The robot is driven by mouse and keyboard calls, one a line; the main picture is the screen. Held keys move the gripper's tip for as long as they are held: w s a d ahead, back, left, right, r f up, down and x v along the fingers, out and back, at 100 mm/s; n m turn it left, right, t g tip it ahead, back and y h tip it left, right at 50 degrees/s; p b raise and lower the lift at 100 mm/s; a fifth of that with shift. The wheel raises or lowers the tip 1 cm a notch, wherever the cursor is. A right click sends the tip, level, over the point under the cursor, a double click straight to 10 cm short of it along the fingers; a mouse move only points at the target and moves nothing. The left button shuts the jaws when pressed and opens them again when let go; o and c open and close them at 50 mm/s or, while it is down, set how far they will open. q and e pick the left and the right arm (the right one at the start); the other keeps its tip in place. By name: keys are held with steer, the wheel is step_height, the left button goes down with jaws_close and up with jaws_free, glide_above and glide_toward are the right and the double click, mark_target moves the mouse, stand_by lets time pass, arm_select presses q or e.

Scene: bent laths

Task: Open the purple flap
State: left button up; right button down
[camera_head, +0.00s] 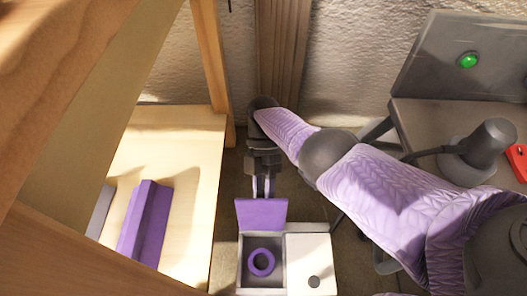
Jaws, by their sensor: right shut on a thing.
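The purple flap (262,214) stands raised at the far edge of a light box (285,231) at the bottom middle. The compartment below it is uncovered and holds a purple ring (261,262). My right gripper (262,188) comes from above and is shut on the flap's far edge; the fingertips are partly hidden there. My left gripper is not in view.
A pale cover (308,255) with a dark round spot lies over the box's right side. A wooden shelf (190,140) at the left holds a purple angled piece (146,222). A grey bench (450,120) with a green button (468,61) stands at the right.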

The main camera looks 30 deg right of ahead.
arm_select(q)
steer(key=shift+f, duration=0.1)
arm_select(e)
steer(key=shift+s+a+f, duration=0.1)
steer(key=shift+a+f, duration=0.15)
steer(key=shift+a, duration=0.05)
steer(key=shift+c, duration=1.9)
jaws_free()
steer(key=shift+a, duration=0.15)
steer(key=shift+d+r, duration=0.15)
steer(key=shift+d, duration=0.15)
steer(key=shift+r, duration=0.25)
step_height(320, 180, up, 5)
steer(key=p, duration=0.4)
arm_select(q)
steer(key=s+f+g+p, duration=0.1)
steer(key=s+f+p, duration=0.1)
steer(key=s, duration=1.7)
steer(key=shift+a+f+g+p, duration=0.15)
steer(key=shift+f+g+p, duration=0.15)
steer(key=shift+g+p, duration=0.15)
arm_select(e)
step_height(320, 180, up, 4)
steer(key=shift+r, duration=0.2)
